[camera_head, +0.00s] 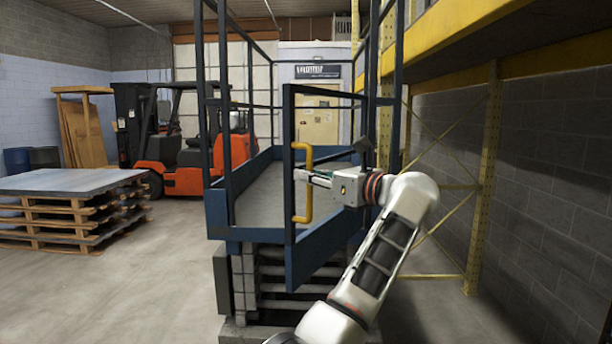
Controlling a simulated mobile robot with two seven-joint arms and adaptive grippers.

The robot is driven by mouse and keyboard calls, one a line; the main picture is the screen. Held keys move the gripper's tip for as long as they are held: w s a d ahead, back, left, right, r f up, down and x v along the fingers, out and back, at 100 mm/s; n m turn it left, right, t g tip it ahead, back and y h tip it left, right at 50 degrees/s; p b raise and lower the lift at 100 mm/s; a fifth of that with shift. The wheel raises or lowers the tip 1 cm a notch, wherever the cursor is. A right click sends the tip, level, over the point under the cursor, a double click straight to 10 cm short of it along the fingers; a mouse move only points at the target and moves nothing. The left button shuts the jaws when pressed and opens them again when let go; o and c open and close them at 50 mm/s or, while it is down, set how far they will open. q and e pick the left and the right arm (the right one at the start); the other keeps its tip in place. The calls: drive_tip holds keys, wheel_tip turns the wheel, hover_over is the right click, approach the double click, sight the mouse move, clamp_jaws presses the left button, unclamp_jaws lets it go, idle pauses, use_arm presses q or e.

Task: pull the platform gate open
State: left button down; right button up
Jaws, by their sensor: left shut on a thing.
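The platform gate (288,190) is a dark blue frame at the front of the raised platform (222,212). It stands at an angle to the platform front, with an opening on its left through which the grey deck shows. A yellow D-shaped handle (302,150) is fixed on the gate's left upright. My left gripper (306,176) is shut on the handle's upright bar, coming from the right. Its fingertips are small and partly hidden at the bar. My right gripper is out of view.
A yellow rack (487,170) and block wall stand close on the right. A stack of pallets (75,215) sits on the left, with an orange forklift (190,160) behind. The concrete floor between pallets and platform is clear.

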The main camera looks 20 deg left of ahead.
use_arm(q)
drive_tip(key=c, duration=2.1)
unclamp_jaws()
drive_tip(key=shift+s, duration=0.1)
wheel_tip(320, 180, up, 10)
clamp_jaws()
drive_tip(key=shift+a+f, duration=0.1)
